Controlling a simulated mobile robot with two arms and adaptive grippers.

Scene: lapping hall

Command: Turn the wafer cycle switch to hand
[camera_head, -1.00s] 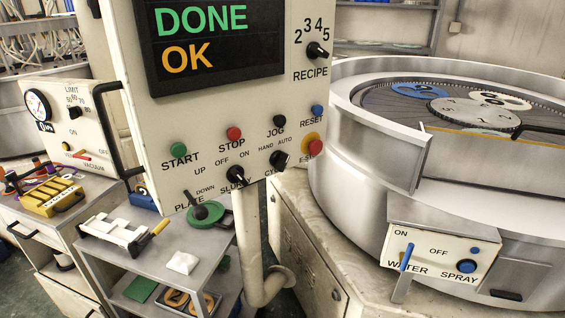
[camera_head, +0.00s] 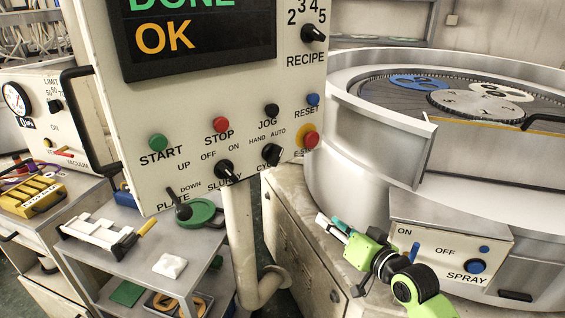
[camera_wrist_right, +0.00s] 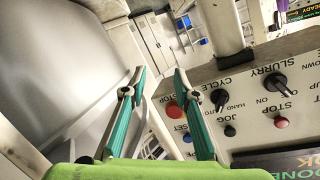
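The wafer cycle switch (camera_head: 271,154) is a black knob at the lower right of the white control panel (camera_head: 120,105), under HAND and AUTO. It seems to lean toward AUTO in the head view. In the right wrist view the cycle switch (camera_wrist_right: 219,98) appears upside down, right of the fingers. My right gripper (camera_head: 331,222) is lime green with teal fingers, below and right of the switch and apart from it. The wrist view shows my right gripper (camera_wrist_right: 158,74) open and empty. My left gripper is not in view.
The red emergency stop (camera_head: 310,140) sits close right of the switch. The slurry knob (camera_head: 224,170) is to its left, the jog button (camera_head: 271,110) above. The lapping machine (camera_head: 375,145) and water/spray box (camera_head: 450,250) stand right. A pipe (camera_head: 240,240) runs below the panel.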

